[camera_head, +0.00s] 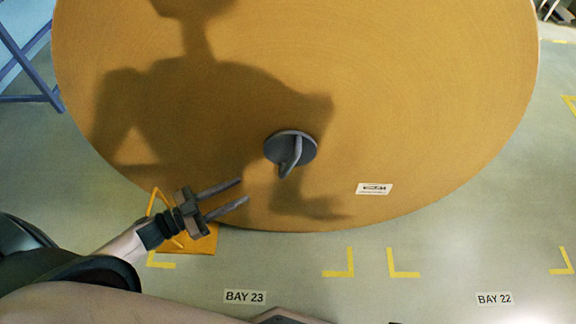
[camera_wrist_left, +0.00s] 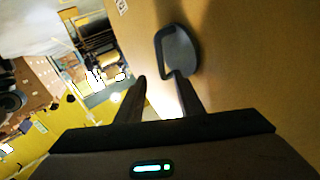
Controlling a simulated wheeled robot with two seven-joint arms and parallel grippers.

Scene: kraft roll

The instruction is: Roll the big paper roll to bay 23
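The big paper roll (camera_head: 400,90) fills the upper middle of the head view, its flat brown end facing me with my shadow on it. A grey round hub with a handle (camera_head: 291,149) sits at the middle of that end; the handle also shows in the left wrist view (camera_wrist_left: 177,52). My left gripper (camera_head: 243,191) is open, its two fingers apart, below and left of the handle. Nothing shows between the fingers. The bay 23 label (camera_head: 245,297) lies on the floor below the roll, between yellow corner marks. My right gripper is not in view.
An orange wedge-like block with a yellow handle (camera_head: 188,240) is on the floor at the roll's lower left, behind my left gripper. The bay 22 label (camera_head: 494,298) is to the right. A blue frame (camera_head: 30,70) stands at left. Floor at right is clear.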

